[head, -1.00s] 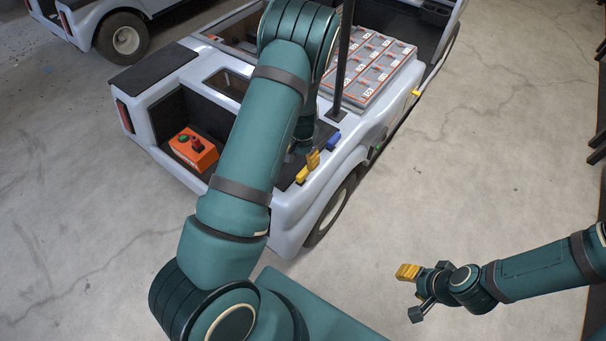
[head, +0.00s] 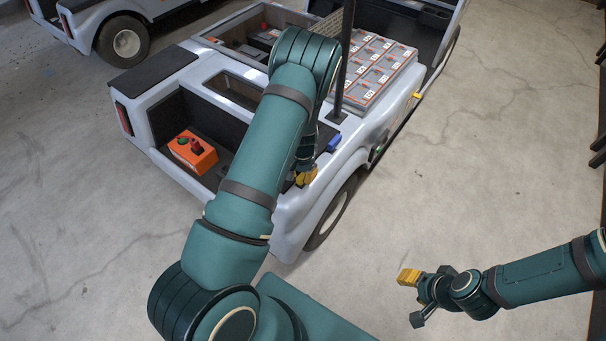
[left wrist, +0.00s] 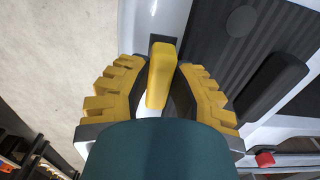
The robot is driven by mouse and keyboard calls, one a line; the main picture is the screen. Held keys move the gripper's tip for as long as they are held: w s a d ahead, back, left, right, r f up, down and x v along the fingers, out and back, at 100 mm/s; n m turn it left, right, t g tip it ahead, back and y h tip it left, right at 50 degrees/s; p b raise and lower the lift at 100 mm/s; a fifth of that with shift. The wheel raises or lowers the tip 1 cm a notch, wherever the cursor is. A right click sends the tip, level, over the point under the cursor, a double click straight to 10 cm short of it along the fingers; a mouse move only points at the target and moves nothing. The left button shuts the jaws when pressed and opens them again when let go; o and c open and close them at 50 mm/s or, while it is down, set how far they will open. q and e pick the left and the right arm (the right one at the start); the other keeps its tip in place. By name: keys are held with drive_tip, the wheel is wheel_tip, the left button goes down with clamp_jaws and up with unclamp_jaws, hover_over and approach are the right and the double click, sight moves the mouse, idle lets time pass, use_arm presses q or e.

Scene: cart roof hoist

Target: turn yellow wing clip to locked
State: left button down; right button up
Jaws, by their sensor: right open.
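The yellow wing clip (left wrist: 161,75) sits on the cart's rear deck. In the left wrist view it stands between the two yellow finger pads of my left gripper (left wrist: 160,85), with one pad close along each side. I cannot tell whether the pads press on it. In the head view my left gripper (head: 306,177) is down at the deck's near right corner, where clip and yellow fingertips blend together. My right gripper (head: 412,299) is open and empty above the floor at the lower right.
A blue clip (head: 334,142) is just beyond my left gripper, near the foot of a black post (head: 341,75). An orange box (head: 193,152) with knobs sits in the cart's rear bay. Battery-like blocks (head: 378,65) lie farther forward. Floor right of the cart is clear.

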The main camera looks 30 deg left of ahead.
use_arm(q)
drive_tip(key=shift+n, duration=0.5)
drive_tip(key=n, duration=0.3)
drive_tip(key=shift+s+a+n+p, duration=0.1)
drive_tip(key=shift+a+n+p, duration=0.1)
drive_tip(key=shift+n+p, duration=0.15)
drive_tip(key=n, duration=0.4)
drive_tip(key=shift+s+a+n, duration=0.1)
drive_tip(key=shift+a+n, duration=0.05)
drive_tip(key=shift+n, duration=0.1)
drive_tip(key=n, duration=0.2)
drive_tip(key=n+p, duration=0.1)
drive_tip(key=n, duration=0.1)
drive_tip(key=shift+s+a+n, duration=0.1)
drive_tip(key=shift+s+n, duration=0.1)
drive_tip(key=shift+n, duration=0.1)
drive_tip(key=shift+s+n+p, duration=0.15)
drive_tip(key=shift+n+p, duration=0.3)
drive_tip(key=shift+n, duration=1.85)
drive_tip(key=c, duration=0.8)
unclamp_jaws()
drive_tip(key=shift+a, duration=0.1)
